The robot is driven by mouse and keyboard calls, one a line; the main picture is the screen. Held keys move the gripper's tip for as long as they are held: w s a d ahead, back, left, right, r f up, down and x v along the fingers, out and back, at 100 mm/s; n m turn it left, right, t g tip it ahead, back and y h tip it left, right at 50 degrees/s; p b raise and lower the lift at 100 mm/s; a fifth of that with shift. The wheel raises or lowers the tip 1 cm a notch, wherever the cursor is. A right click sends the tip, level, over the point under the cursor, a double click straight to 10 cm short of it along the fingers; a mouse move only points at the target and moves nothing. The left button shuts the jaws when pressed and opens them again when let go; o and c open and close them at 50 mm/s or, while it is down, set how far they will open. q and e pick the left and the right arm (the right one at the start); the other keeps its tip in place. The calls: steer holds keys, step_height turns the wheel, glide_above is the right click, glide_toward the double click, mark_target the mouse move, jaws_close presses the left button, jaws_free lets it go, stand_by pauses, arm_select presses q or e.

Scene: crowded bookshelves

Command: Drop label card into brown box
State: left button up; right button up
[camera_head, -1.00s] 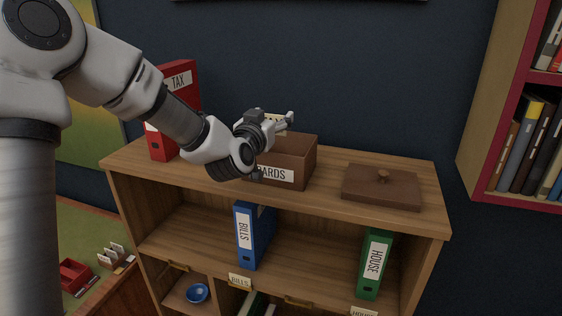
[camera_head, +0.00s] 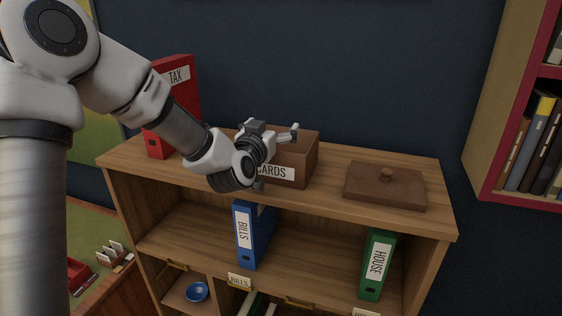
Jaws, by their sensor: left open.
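The brown box (camera_head: 300,158), with a white label reading CARDS, stands on top of the wooden shelf unit. My left gripper (camera_head: 284,138) is over the box and is open, with one finger showing above the box's rim. The gripper and wrist cover the left part of the box. No label card shows now, and the inside of the box is hidden from this angle. My right gripper is out of view.
A brown lid with a knob (camera_head: 386,186) lies on the shelf top (camera_head: 330,193) to the right of the box. A red TAX binder (camera_head: 182,92) stands at the left. Blue BILLS (camera_head: 246,236) and green HOUSE (camera_head: 376,265) binders stand on the shelf below.

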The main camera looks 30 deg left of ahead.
mark_target(280, 154)
arm_select(q)
steer(key=v, duration=0.7)
steer(key=shift+s, duration=0.15)
steer(key=shift+s+r, duration=0.1)
steer(key=shift+r, duration=0.05)
